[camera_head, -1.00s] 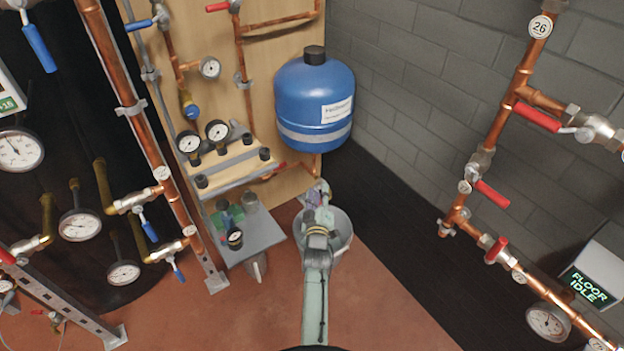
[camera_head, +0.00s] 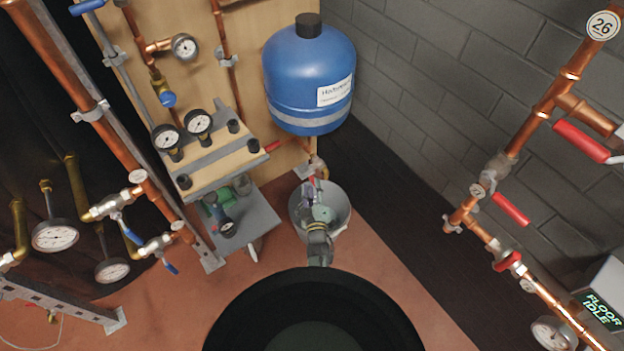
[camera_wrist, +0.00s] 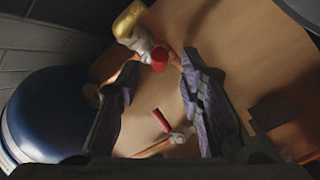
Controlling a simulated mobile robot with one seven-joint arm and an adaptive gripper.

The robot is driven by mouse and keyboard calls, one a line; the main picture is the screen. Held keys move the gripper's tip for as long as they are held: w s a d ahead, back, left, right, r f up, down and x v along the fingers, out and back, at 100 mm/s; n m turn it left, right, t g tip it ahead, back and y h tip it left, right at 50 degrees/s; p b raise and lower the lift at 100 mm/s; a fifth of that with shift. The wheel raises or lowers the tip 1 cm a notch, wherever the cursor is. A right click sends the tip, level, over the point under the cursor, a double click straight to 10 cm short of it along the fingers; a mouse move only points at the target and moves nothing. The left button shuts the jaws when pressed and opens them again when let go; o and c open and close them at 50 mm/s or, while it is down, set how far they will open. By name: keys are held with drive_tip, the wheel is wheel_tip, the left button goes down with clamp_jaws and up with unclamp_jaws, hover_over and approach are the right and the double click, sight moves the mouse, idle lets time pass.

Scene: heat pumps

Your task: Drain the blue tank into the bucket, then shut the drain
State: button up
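The blue tank (camera_head: 308,75) hangs on the wooden board; its rounded end also shows in the wrist view (camera_wrist: 45,118). Below it a drain valve (camera_head: 317,167) sits above the grey bucket (camera_head: 340,207) on the floor. In the wrist view the drain valve has a brass outlet (camera_wrist: 128,20) and a red handle (camera_wrist: 158,58), which lies near the fingertips. My gripper (camera_wrist: 158,68) is open, with its purple-padded fingers apart and nothing clearly held. In the head view my gripper (camera_head: 312,190) is over the bucket, partly hiding its inside. I cannot see water running.
A red lever (camera_head: 272,146) is on a pipe left of the drain. A bench with gauges (camera_head: 215,160) and a low grey shelf (camera_head: 250,230) stand to the left. Copper pipes with red levers (camera_head: 511,208) are on the right. A block wall (camera_head: 420,90) is behind.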

sight(312, 178)
drive_tip(key=shift+w+a, duration=0.2)
drive_tip(key=shift+w, duration=1.75)
drive_tip(key=shift+c, duration=0.4)
clamp_jaws()
